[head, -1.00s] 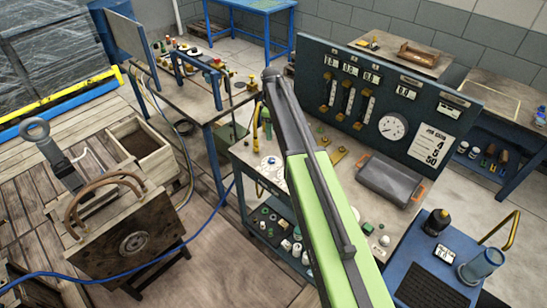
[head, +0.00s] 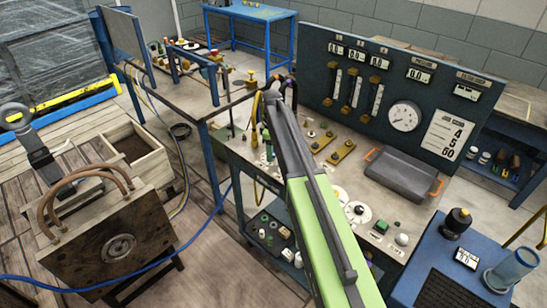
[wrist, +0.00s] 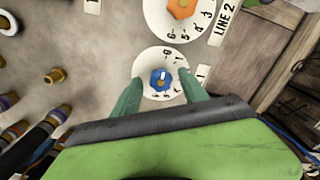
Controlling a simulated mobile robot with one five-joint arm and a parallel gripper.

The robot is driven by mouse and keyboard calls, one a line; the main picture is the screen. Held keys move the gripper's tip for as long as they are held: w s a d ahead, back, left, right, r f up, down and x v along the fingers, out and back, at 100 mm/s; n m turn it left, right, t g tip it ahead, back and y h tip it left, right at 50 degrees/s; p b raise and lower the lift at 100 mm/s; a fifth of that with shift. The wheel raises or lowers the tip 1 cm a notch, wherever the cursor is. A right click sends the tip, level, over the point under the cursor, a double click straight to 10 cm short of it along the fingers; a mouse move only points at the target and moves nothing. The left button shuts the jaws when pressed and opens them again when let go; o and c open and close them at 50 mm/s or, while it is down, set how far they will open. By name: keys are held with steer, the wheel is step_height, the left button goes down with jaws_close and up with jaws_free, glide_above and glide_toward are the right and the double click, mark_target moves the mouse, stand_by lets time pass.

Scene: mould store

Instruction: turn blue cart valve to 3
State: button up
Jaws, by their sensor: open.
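In the wrist view a blue knob (wrist: 161,79) with a white mark sits on a round white numbered dial (wrist: 142,68). The mark points roughly to the top of the picture; the number it meets is too small to read surely. My gripper (wrist: 160,77) is open, with one green finger on each side of the blue knob, over the dial. I cannot tell whether the fingers touch the knob.
An orange knob (wrist: 182,7) on another white dial lies just above, beside a "LINE 2" label (wrist: 224,22). A wooden crate (wrist: 262,45) is to the right. In the head view a gauge panel (head: 388,90) stands behind the bench, and a grey tray (head: 402,178) lies right of my arm.

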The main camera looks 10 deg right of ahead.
steer(key=shift+r, duration=0.1)
jaws_close()
steer(key=shift+d, duration=0.25)
steer(key=shift+a, duration=0.15)
steer(key=shift+m, duration=1.9)
steer(key=m, duration=0.5)
steer(key=shift+a, duration=0.1)
steer(key=m, duration=0.4)
steer(key=shift+m, duration=0.4)
steer(key=shift+a+m, duration=0.1)
steer(key=shift+m, duration=2)
